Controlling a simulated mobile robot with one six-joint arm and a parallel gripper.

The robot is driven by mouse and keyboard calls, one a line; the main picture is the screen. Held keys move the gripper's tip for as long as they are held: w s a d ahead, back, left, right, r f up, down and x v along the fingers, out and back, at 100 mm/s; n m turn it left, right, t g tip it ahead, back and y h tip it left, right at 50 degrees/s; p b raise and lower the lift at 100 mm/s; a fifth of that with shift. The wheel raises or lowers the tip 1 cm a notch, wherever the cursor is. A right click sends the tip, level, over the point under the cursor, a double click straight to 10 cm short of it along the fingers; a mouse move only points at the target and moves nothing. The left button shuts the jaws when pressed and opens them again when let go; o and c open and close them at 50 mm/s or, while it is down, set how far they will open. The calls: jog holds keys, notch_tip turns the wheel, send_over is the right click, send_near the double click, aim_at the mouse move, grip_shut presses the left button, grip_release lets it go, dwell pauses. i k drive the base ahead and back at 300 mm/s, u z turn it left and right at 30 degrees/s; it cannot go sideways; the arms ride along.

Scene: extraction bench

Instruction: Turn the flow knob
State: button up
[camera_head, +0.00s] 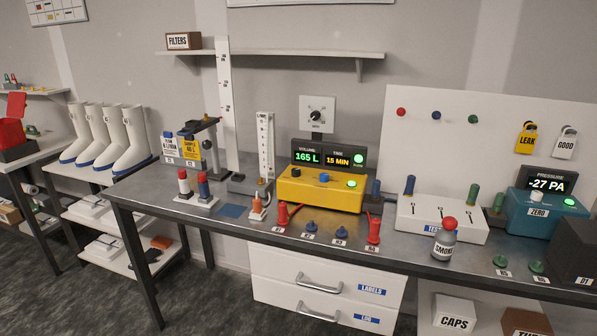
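A round black knob (316,115) with a white pointer mark sits on a square white plate (329,103) on the wall, behind the bench. Small marks ring it, and the label below it is too small to read. I cannot tell for certain that this is the flow knob. A yellow unit (318,193) stands in front, with displays reading 165 L and 15 MIN, a blue button and a lit green button. A clear upright scale tube (266,146) stands left of it. My gripper is not in view.
The grey bench (220,222) carries red and blue fittings along its front edge. A white test box (442,218), a grey bottle with a red ball top (445,240) and a teal pressure unit (545,212) reading -27 PA stand right. A wall shelf (290,52) hangs above.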

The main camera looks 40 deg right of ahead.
aim_at(296, 173)
jog(key=z, duration=0.15)
jog(key=k, duration=1.35)
jog(key=u, duration=0.55)
jog(key=i, duration=1)
jog(key=u, duration=0.1)
